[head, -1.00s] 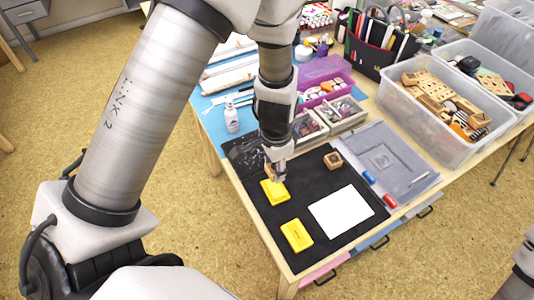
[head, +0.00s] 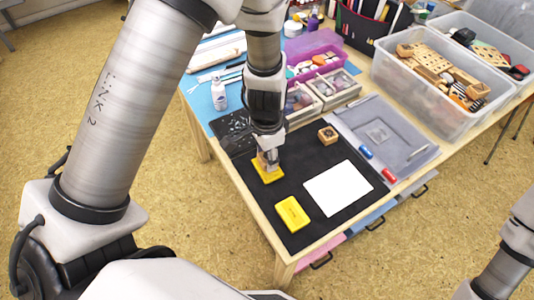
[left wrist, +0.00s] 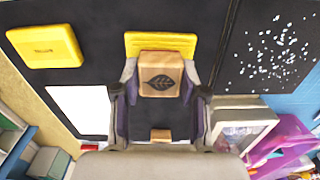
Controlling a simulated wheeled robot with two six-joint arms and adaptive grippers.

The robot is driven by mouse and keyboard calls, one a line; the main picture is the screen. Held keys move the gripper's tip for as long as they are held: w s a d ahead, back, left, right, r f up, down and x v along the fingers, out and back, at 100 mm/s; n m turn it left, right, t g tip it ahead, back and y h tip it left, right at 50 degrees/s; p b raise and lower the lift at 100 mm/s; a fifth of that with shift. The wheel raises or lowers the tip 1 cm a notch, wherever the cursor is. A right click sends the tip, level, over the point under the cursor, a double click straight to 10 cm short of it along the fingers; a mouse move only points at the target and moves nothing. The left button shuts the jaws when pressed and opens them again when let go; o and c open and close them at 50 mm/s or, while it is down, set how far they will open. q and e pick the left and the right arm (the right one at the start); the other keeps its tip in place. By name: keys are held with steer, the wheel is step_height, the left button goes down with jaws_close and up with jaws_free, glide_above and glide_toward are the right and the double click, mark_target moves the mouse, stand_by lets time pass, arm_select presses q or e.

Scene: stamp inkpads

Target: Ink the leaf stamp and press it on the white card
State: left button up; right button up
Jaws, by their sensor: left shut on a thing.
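The leaf stamp (left wrist: 161,75), a wooden block with a dark leaf on its face, is between the fingers of my left gripper (head: 267,161). In the left wrist view the gripper (left wrist: 160,92) is shut on it. The stamp is over one yellow inkpad (head: 267,177), whose ridged part (left wrist: 145,42) shows behind it. Whether they touch is hidden. A second yellow inkpad (head: 292,213) lies nearer the front edge; it also shows in the left wrist view (left wrist: 45,46). The blank white card (head: 338,188) lies flat on the black mat (head: 300,165). My right gripper is out of view.
Another wooden stamp (head: 328,135) stands behind the card. A grey tray (head: 405,140) with red and blue items is to the right. A white bottle (head: 219,95), small boxes (head: 335,88) and clear bins (head: 430,110) stand farther back. The mat around the card is clear.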

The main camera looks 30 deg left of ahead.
arm_select(q)
steer(key=shift+s+f+b, duration=0.1)
steer(key=shift+f+b, duration=0.45)
steer(key=shift+b, duration=0.05)
stand_by(1.7)
steer(key=shift+r, duration=0.1)
steer(key=shift+r+p, duration=0.5)
steer(key=shift+r, duration=0.05)
steer(key=shift+r, duration=0.1)
step_height(320, 180, up, 5)
steer(key=p, duration=0.4)
steer(key=shift+r+p, duration=0.2)
steer(key=shift+p, duration=0.15)
steer(key=shift+f, duration=0.1)
